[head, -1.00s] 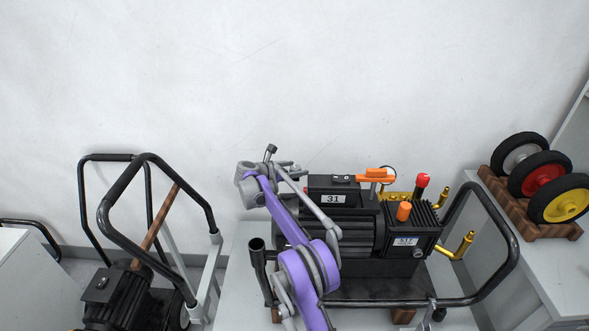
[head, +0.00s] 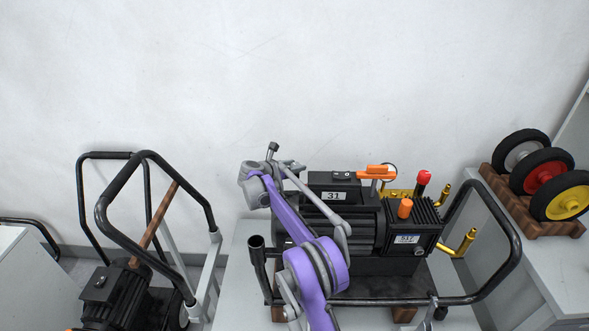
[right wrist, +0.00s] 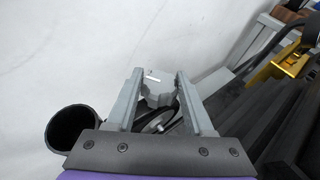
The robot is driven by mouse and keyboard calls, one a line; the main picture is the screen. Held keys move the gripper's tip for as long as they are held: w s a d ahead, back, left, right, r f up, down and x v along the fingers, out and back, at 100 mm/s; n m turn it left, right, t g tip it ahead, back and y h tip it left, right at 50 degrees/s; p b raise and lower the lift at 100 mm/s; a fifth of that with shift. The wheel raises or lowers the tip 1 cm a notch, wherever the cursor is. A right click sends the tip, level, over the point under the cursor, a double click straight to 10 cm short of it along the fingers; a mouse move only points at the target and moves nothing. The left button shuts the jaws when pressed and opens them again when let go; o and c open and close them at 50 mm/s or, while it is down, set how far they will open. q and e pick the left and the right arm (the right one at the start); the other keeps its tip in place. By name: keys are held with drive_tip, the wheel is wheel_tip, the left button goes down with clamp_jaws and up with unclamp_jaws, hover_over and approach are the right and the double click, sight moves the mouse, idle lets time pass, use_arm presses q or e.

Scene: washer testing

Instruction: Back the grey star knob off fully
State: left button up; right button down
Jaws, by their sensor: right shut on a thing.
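The grey star knob (right wrist: 158,88) shows in the right wrist view between the two grey fingers of my right gripper (right wrist: 159,84). The fingers are shut on it from both sides, and its lobes are partly covered by them. In the head view my right gripper (head: 288,166) is at the left end of the pressure washer (head: 345,225), level with its top. I cannot make out the knob there. My left gripper is not in view.
An open black tube end (right wrist: 75,127) stands close to the left of my right gripper in the wrist view. Orange (head: 405,208) and red (head: 423,177) caps rise from the washer. A second machine (head: 118,295) stands left, and wheels on a wooden rack (head: 530,225) stand right.

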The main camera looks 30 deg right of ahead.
drive_tip(key=n+t+b, duration=0.1)
drive_tip(key=n+t+y+b, duration=0.1)
drive_tip(key=shift+s+f+t, duration=0.15)
drive_tip(key=shift+f+t, duration=0.05)
drive_tip(key=shift+t, duration=0.1)
use_arm(q)
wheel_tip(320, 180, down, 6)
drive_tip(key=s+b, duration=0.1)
drive_tip(key=b, duration=0.2)
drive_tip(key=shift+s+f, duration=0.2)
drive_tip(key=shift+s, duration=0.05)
use_arm(e)
drive_tip(key=shift+r+n+t+y, duration=0.1)
drive_tip(key=shift+n+t+y, duration=1.7)
drive_tip(key=shift+n, duration=0.5)
drive_tip(key=shift+c, duration=1.4)
unclamp_jaws()
drive_tip(key=shift+r, duration=0.1)
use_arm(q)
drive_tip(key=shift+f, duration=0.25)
use_arm(e)
drive_tip(key=v, duration=1)
drive_tip(key=shift+s+a+r, duration=0.1)
drive_tip(key=shift+s+a, duration=0.05)
drive_tip(key=shift+s, duration=0.15)
